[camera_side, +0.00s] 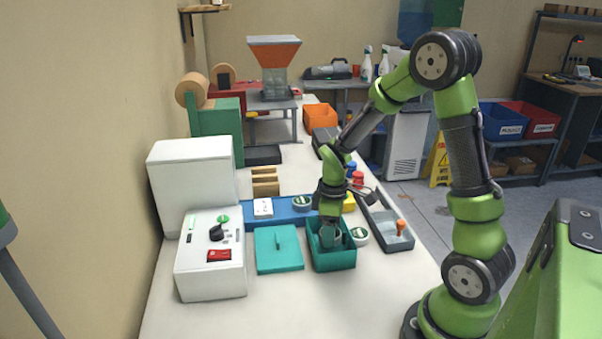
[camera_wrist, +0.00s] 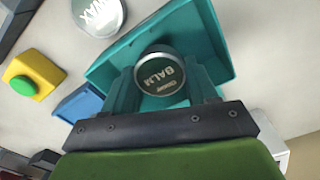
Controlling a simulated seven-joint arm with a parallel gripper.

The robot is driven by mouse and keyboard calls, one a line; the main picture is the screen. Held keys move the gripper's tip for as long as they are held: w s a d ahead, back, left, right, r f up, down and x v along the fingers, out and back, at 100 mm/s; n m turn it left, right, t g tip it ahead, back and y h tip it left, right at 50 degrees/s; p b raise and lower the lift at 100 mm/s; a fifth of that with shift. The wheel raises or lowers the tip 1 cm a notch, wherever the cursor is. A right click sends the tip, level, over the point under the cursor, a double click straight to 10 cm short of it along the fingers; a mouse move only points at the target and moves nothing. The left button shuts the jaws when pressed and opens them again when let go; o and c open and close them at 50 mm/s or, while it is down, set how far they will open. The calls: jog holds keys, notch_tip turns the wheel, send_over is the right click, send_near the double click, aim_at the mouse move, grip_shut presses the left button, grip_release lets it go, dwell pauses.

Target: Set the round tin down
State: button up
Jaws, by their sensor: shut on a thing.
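The box's teal walls also surround the tin in the wrist view (camera_wrist: 214,38). The tin's underside is hidden, so I cannot tell whether it touches the box floor.
A second round tin (camera_side: 359,236), labelled "WAX" in the wrist view (camera_wrist: 98,14), stands just right of the box. A teal lid (camera_side: 276,262) lies to its left. A blue tray (camera_side: 285,217) with another tin (camera_side: 302,203) is behind. A grey tray (camera_side: 397,244) is at right. The front table is clear.

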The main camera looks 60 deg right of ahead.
jog(key=shift+f, duration=1.45)
jog(key=shift+f, duration=0.15)
jog(key=o, duration=1.1)
notch_tip(320, 180, up, 12)
jog(key=shift+r, duration=0.1)
jog(key=shift+s+a+r+m+t+y, duration=0.35)
jog(key=shift+s+a+r+m+t, duration=0.95)
jog(key=shift+a+r, duration=0.8)
jog(key=shift+s+a+r+m+t+y, duration=0.3)
jog(key=shift+s+a+r+m+t, duration=1.05)
jog(key=shift+a, duration=1.2)
jog(key=shift+s+a+r+m+t+y, duration=0.35)
jog(key=shift+s+a+r+m+t, duration=0.6)
jog(key=shift+s+a+r+m, duration=1)
